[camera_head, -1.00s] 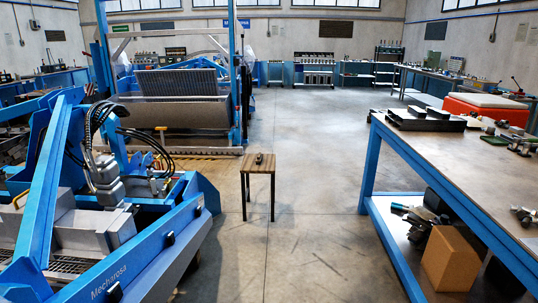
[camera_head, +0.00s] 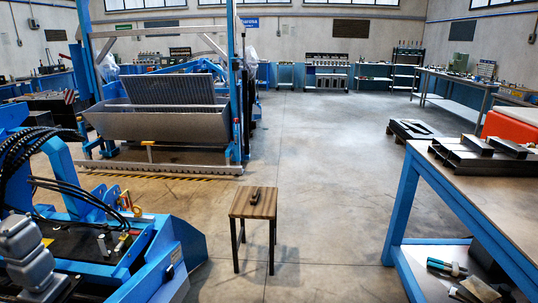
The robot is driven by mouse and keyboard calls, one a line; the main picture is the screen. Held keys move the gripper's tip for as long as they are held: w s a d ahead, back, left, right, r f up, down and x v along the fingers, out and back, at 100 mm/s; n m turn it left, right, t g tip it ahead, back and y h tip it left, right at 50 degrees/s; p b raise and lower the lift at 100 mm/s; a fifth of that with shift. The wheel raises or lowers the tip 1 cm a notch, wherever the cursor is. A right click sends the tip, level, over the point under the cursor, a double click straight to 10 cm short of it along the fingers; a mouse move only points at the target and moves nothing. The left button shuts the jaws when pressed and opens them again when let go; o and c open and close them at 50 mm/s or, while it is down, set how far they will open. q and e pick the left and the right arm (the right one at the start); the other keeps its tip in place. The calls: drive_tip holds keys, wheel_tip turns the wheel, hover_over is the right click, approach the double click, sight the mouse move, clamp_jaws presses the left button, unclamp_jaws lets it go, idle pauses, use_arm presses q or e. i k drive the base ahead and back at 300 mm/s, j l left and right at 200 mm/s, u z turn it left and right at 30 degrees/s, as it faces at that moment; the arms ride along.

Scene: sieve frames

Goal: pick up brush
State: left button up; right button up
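A small dark object, likely the brush (camera_head: 255,196), lies on top of a wooden stool (camera_head: 240,209) with black legs, near the middle of the head view. It is too small to make out its bristles. The stool stands alone on the concrete floor. Neither of my grippers shows in the view.
A blue machine (camera_head: 110,240) with hoses fills the lower left. A blue-legged workbench (camera_head: 478,184) with dark metal parts on top stands at the right. The grey floor (camera_head: 325,180) between is clear.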

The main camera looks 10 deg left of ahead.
sight(254, 200)
drive_tip(key=i+l+u, duration=0.15)
drive_tip(key=i+u, duration=0.3)
drive_tip(key=i, duration=0.15)
drive_tip(key=i+l+u, duration=0.4)
drive_tip(key=i, duration=0.15)
drive_tip(key=i+l+u, duration=0.9)
drive_tip(key=l, duration=0.2)
drive_tip(key=i+l+u, duration=0.4)
drive_tip(key=l, duration=0.4)
drive_tip(key=z, duration=1.25)
drive_tip(key=k+l, duration=0.05)
